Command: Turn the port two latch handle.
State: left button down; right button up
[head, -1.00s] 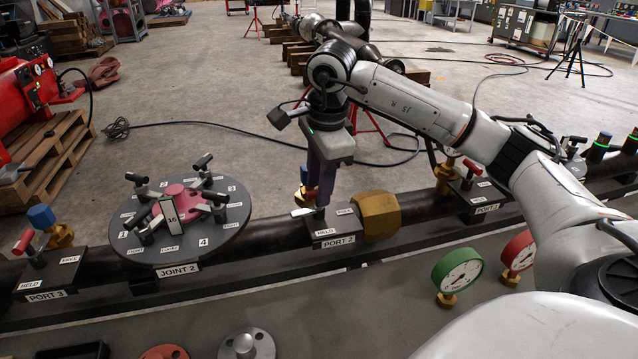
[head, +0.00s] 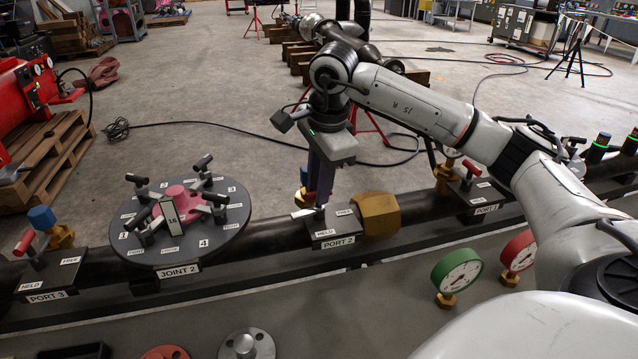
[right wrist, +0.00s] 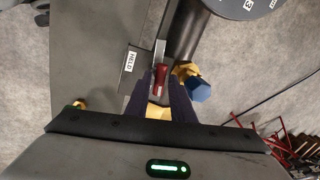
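The port two latch stands on a dark block (head: 338,228) labelled HELD and FREE, above the PORT 2 plate. My right gripper (head: 319,200) points down over this block. In the right wrist view, the red grip of the latch handle (right wrist: 160,77) sits between the dark fingertips of my right gripper (right wrist: 160,85), which look closed on its sides. The handle's steel lever runs up the picture from the grip, beside the HELD label. In the head view the fingers hide most of the handle. My left gripper is not in view.
A brass hex fitting (head: 377,213) sits on the pipe just right of the block. A blue-capped brass valve (right wrist: 198,90) is close to the fingers. The round JOINT 2 flange (head: 180,246) is to the left, and a green gauge (head: 456,271) stands front right.

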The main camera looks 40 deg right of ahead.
jog(key=shift+o, duration=0.8)
notch_tip(320, 180, up, 10)
jog(key=s, duration=0.2)
jog(key=shift+a+p, duration=0.35)
jog(key=shift+p, duration=0.1)
